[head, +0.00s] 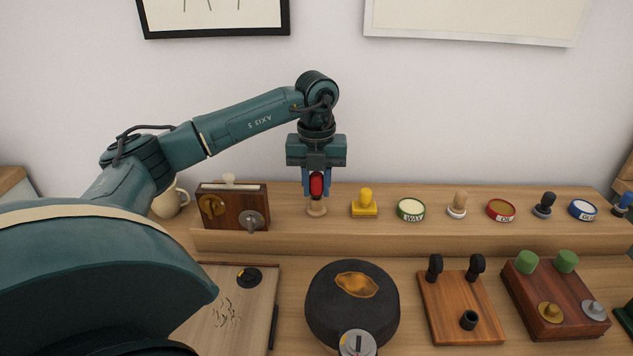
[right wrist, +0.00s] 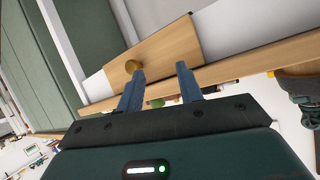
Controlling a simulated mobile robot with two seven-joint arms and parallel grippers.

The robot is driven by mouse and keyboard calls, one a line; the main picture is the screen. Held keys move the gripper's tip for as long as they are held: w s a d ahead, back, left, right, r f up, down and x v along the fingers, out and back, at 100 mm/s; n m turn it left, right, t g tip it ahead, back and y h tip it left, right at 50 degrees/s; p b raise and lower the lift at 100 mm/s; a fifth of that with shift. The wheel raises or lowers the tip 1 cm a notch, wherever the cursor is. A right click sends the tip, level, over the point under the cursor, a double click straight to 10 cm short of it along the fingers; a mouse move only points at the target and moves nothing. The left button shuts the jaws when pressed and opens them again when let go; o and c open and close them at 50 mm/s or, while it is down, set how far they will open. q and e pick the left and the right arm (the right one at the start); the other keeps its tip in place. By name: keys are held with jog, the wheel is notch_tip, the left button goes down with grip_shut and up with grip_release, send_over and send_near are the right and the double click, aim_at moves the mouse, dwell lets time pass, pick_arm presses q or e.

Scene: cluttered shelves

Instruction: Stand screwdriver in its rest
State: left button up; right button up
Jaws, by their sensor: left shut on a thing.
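The screwdriver's red handle (head: 317,186) shows between the blue fingers of my left gripper (head: 316,192) in the head view. This gripper points straight down over the raised back shelf and is shut on the handle. The handle looks upright. A small round pale-wood piece (head: 316,209), which looks like the rest, is directly below it on the shelf. I cannot tell whether the screwdriver's shaft is inside it; no shaft shows. My right gripper (right wrist: 160,88) shows in the right wrist view with its two blue fingers apart and nothing held between them.
A yellow stamp (head: 364,204), a green-rimmed tin (head: 410,210) and a wooden-handled piece (head: 457,205) stand to the right on the shelf. A dark wooden block with knobs (head: 233,207) stands close left. A round black object (head: 351,305) sits in front.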

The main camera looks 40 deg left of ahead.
pick_arm(q)
jog(key=shift+f, duration=0.45)
pick_arm(e)
jog(key=shift+f, duration=0.15)
dwell(0.7)
pick_arm(q)
jog(key=o, duration=1)
jog(key=shift+o, duration=0.2)
jog(key=shift+r, duration=0.75)
notch_tip(320, 180, up, 11)
jog(key=shift+f+p, duration=0.1)
jog(key=shift+p, duration=0.75)
jog(key=shift+r, duration=0.45)
pick_arm(e)
notch_tip(320, 180, up, 2)
jog(key=shift+r, duration=0.25)
